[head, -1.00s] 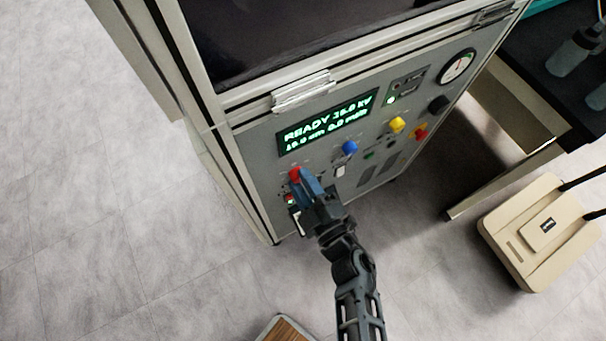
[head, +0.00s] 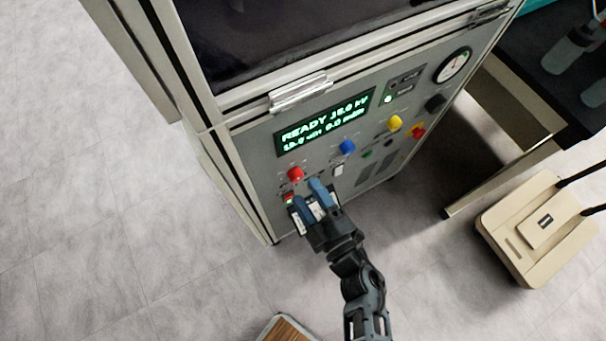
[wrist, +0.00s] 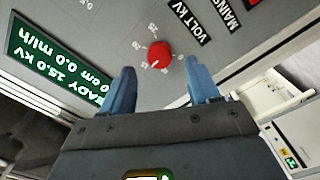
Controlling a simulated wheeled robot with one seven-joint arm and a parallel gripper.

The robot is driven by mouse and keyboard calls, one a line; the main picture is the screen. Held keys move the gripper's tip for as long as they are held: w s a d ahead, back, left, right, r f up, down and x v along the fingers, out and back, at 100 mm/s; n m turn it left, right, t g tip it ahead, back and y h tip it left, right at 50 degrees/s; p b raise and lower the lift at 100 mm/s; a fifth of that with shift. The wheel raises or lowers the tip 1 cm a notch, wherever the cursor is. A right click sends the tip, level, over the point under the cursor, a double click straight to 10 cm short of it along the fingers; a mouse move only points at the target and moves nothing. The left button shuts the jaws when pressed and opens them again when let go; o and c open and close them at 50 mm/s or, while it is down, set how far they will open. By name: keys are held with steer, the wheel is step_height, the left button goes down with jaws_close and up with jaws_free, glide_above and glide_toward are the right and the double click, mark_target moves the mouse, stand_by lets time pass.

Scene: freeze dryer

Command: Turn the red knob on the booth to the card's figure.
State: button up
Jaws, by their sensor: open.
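The red knob (head: 295,174) is on the booth's sloping grey front panel (head: 262,150), below the left end of the green-lit display (head: 325,122). The display shows READY and 15.0 kV in the wrist view (wrist: 60,65), upside down there. My gripper (head: 309,192) is open and empty, just below and right of the knob. In the wrist view the red knob (wrist: 159,54) shows beyond and between the blue fingers, apart from them, with a dial scale around it. A black VOLT KV label (wrist: 190,23) is beside it. I cannot make out a card with a figure.
A blue knob (head: 347,147), yellow knob (head: 395,123) and red-yellow switch (head: 417,132) are to the right on the panel. A round gauge (head: 454,66) is at upper right. A beige case (head: 540,230) stands on the floor at right. The floor at left is clear.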

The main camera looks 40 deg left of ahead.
steer(key=shift+v, duration=2.05)
steer(key=s+d+r+m+t+h, duration=0.3)
steer(key=d+m, duration=0.1)
steer(key=d, duration=0.3)
steer(key=s+d+r+m+t+h, duration=0.2)
steer(key=d+r+m+t, duration=0.1)
steer(key=d+m, duration=0.3)
steer(key=s+d+r+m+t+h, duration=0.3)
steer(key=d, duration=0.5)
steer(key=s+d+r+m+h, duration=0.4)
steer(key=s+d+r+m, duration=0.1)
steer(key=r, duration=0.3)
steer(key=s+d+r+m+g+h, duration=0.1)
steer(key=s+d+r+m+h, duration=0.3)
steer(key=s+d+r+m, duration=0.2)
steer(key=shift+r+m+h, duration=0.3)
steer(key=shift+r+m, duration=0.1)
steer(key=shift+r, duration=0.55)
steer(key=shift+f, duration=0.1)
